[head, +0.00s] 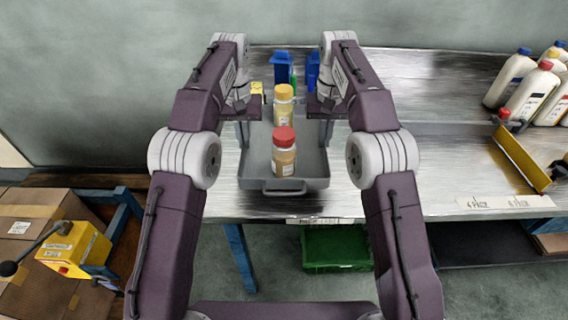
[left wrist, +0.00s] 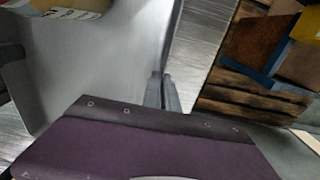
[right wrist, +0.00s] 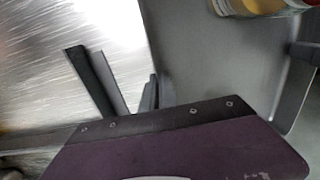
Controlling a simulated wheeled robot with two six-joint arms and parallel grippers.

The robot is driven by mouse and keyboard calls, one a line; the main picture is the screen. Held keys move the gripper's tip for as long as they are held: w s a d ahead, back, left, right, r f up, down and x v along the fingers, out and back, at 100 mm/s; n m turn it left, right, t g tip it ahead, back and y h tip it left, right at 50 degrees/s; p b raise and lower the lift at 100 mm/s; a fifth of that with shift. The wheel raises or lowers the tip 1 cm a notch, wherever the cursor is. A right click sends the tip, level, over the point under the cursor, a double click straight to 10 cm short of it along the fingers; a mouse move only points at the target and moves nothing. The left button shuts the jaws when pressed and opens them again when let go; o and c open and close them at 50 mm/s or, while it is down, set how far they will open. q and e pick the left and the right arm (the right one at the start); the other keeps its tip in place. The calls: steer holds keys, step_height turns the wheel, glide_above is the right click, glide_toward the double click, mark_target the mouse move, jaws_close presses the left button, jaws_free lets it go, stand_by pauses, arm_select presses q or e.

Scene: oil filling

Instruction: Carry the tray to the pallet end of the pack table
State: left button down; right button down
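The grey tray (head: 254,165) is at the left end of the pack table (head: 405,80), its front handle facing me. A red-capped jar (head: 284,155) stands upright in its front part. A yellow-capped jar (head: 284,108) stands behind it. My left gripper (head: 242,133) is shut on the tray's left wall; its fingers pinch the wall in the left wrist view (left wrist: 164,90). My right gripper (head: 327,132) is shut on the right wall, its fingers close together in the right wrist view (right wrist: 157,93). I cannot tell whether the tray touches the table.
Blue containers (head: 282,68) stand behind the tray, partly hidden by my arms. White bottles (head: 531,92) and a yellow-edged divider (head: 520,158) are at the right. Cardboard boxes (head: 28,228) and a yellow device (head: 75,250) are at lower left. A green crate (head: 336,250) sits below the table.

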mark_target(245, 151)
arm_select(q)
steer(key=shift+a, duration=0.1)
arm_select(e)
steer(key=shift+f, duration=0.1)
